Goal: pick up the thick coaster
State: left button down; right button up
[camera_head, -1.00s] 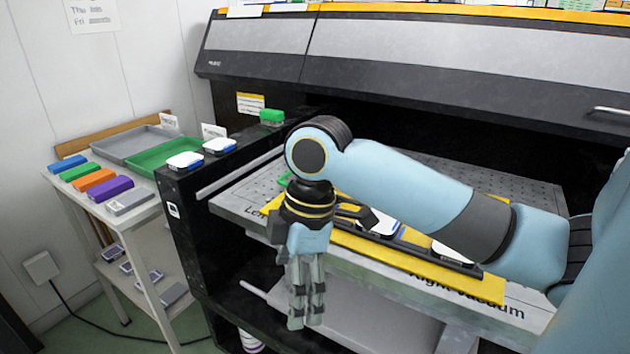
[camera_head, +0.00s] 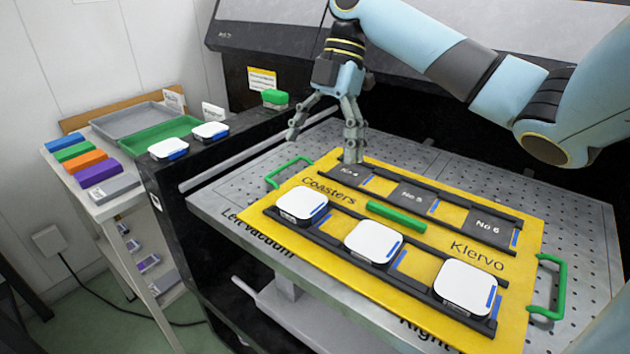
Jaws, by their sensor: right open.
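Three white coasters with blue edge marks sit in the front row of a yellow jig (camera_head: 335,262): a left one (camera_head: 302,206), a middle one (camera_head: 373,242) and a right one (camera_head: 465,286). Two more white coasters, one (camera_head: 168,149) and another (camera_head: 210,131), lie on the black ledge left of the bed. I cannot tell surely which coaster is the thick one. My right gripper (camera_head: 324,142) is open and empty, pointing down above the jig's back left part, apart from every coaster. My left gripper is not in view.
The jig's back row has empty slots No 4, No 5 (camera_head: 412,197) and No 6. A green bar (camera_head: 397,217) lies between the rows. Green handles (camera_head: 548,288) stick up at the jig's ends. A shelf at left holds a grey tray (camera_head: 140,122), a green tray (camera_head: 160,135) and coloured blocks.

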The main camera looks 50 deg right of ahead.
aim_at(303, 201)
jog(key=x, duration=0.4)
jog(key=shift+a, duration=0.3)
jog(key=x, duration=0.5)
jog(key=shift+w+f, duration=0.4)
jog(key=shift+c, duration=0.4)
jog(key=c, duration=1.4)
jog(key=shift+r, duration=0.1)
